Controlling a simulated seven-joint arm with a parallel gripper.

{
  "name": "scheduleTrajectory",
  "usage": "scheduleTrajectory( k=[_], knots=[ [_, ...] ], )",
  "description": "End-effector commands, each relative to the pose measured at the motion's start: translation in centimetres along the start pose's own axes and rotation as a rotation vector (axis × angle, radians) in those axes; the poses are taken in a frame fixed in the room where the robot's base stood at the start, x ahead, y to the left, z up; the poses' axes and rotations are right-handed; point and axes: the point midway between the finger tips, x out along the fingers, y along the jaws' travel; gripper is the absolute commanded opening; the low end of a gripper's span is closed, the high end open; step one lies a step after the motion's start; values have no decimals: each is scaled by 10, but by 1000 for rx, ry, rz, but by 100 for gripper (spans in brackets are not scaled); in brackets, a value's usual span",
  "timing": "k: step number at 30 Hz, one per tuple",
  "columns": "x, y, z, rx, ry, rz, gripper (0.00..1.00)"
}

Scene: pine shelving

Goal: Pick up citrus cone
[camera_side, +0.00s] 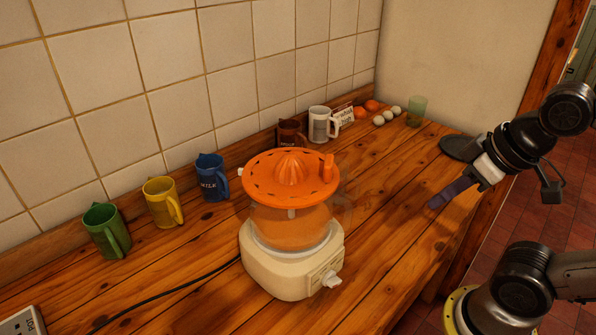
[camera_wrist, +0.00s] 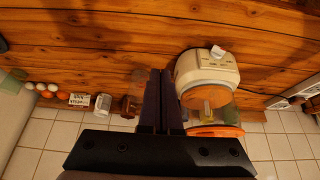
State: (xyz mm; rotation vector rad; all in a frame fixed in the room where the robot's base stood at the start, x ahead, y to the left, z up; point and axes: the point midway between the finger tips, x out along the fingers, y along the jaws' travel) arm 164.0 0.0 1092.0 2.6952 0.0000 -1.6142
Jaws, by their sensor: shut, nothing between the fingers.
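The orange citrus cone (camera_side: 292,166) is the ribbed dome in the middle of the orange strainer disc (camera_side: 262,181). The disc sits on top of the juicer (camera_side: 283,272), which has a cream base and a clear bowl. In the wrist view the juicer (camera_wrist: 207,68) is right of the fingers and the orange disc (camera_wrist: 215,131) shows edge-on; I cannot make out the cone there. My gripper (camera_side: 434,204) is shut and empty, right of the juicer and apart from it, near the counter's right edge. Its dark fingers (camera_wrist: 161,74) are together in the wrist view.
Green (camera_side: 106,231), yellow (camera_side: 162,202) and blue (camera_side: 211,178) jugs stand left along the tiled wall. Brown (camera_side: 291,134) and white (camera_side: 322,125) mugs, oranges, eggs and a green glass (camera_side: 416,112) stand at the back. A black cord (camera_side: 165,292) runs left. The counter right of the juicer is clear.

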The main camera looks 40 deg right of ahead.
Motion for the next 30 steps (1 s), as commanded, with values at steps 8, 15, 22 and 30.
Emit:
scheduleTrajectory(
  k=[8,15,22,30],
  knots=[
    [0,0,0,0,0,0,22],
    [0,0,0,0,0,0,52],
    [0,0,0,6,0,0,52],
    [-19,0,3,254,-68,9,52]
  ],
)
